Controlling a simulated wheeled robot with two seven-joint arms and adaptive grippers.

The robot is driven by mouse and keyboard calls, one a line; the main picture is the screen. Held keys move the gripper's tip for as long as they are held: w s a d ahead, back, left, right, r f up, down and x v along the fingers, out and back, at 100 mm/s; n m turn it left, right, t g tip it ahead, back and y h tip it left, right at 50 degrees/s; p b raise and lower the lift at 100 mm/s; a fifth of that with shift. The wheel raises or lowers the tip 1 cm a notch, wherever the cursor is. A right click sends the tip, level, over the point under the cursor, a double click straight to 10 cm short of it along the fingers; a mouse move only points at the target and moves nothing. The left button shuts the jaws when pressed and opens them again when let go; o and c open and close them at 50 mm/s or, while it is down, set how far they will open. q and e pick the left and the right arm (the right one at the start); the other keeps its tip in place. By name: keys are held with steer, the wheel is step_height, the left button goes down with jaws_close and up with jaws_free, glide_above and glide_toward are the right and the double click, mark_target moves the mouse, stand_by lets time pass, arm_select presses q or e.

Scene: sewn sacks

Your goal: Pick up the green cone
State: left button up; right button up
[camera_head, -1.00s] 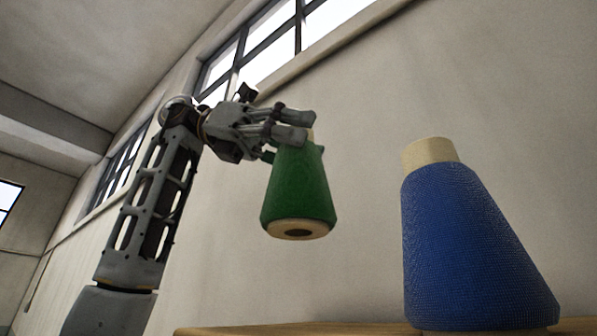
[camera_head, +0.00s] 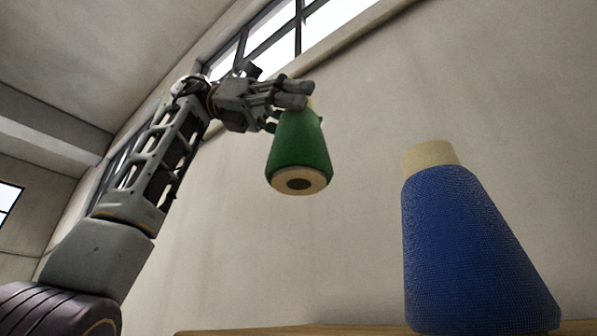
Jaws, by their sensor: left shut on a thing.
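The green cone (camera_head: 299,150) is a spool of green thread with a pale base that has a dark hole. It hangs in the air in the middle of the view, slightly tilted, with its base towards me. My left gripper (camera_head: 292,97) is shut on its narrow top, and the fingers hide most of the tip. The cone is well above the wooden surface and touches nothing else that I can see. My right gripper is not in view.
A large blue cone (camera_head: 470,255) with a pale top stands upright on a wooden surface (camera_head: 290,331) at the right, apart from the green cone. A pale wall (camera_head: 370,200) with windows is behind. The space between the cones is clear.

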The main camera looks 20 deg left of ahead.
arm_select(q)
steer(key=shift+r, duration=0.75)
steer(key=shift+s+r, duration=0.1)
steer(key=shift+r, duration=0.15)
stand_by(0.6)
